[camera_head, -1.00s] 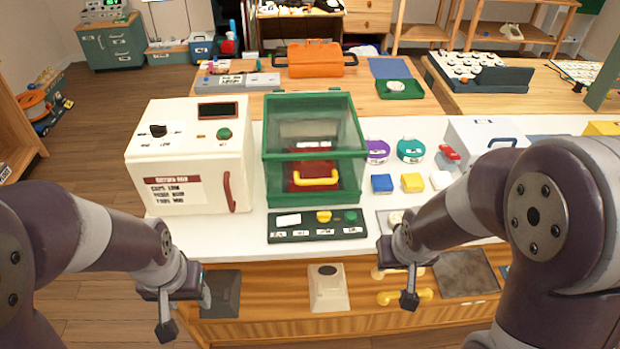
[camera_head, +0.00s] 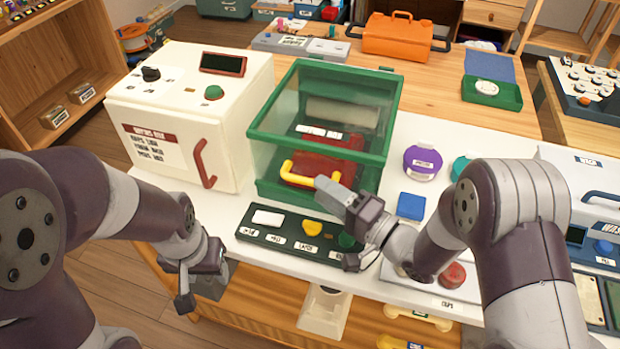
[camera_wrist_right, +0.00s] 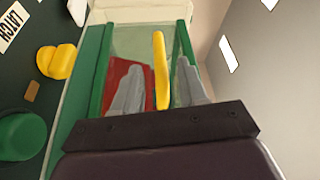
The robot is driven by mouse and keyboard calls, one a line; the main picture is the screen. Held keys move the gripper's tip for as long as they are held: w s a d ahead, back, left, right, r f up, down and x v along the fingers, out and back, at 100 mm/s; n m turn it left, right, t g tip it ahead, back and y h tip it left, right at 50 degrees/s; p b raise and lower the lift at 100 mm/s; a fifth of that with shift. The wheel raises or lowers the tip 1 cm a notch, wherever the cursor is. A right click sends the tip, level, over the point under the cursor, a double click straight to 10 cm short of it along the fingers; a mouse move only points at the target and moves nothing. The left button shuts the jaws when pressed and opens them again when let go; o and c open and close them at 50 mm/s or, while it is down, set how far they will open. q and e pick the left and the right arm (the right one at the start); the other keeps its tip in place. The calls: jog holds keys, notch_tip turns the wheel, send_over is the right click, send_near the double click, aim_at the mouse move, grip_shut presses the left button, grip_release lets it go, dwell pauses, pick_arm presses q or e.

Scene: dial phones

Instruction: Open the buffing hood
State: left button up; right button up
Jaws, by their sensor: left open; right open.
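The buffing hood (camera_head: 327,127) appears to be the clear box with green edges in the head view; it looks shut. A yellow handle (camera_head: 300,178) runs along its front, with a dark red object (camera_head: 325,165) behind the clear wall. My right gripper (camera_head: 326,186) is at the right end of the handle, fingers pointing at the hood. In the right wrist view, its open grey fingers (camera_wrist_right: 157,88) stand on either side of the yellow handle (camera_wrist_right: 161,58), with gaps; contact is not clear. My left gripper (camera_head: 188,292) is open and empty, low at the counter's front left.
A control strip (camera_head: 265,239) with a yellow latch knob (camera_head: 312,228) and a green button (camera_head: 347,240) lies before the hood, just under my right gripper. A white box with a red handle (camera_head: 203,163) stands close left. Purple (camera_head: 422,163) and blue (camera_head: 411,206) pieces lie right.

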aim_at(309, 178)
jog(key=shift+x, duration=2.4)
jog(key=shift+c, duration=0.2)
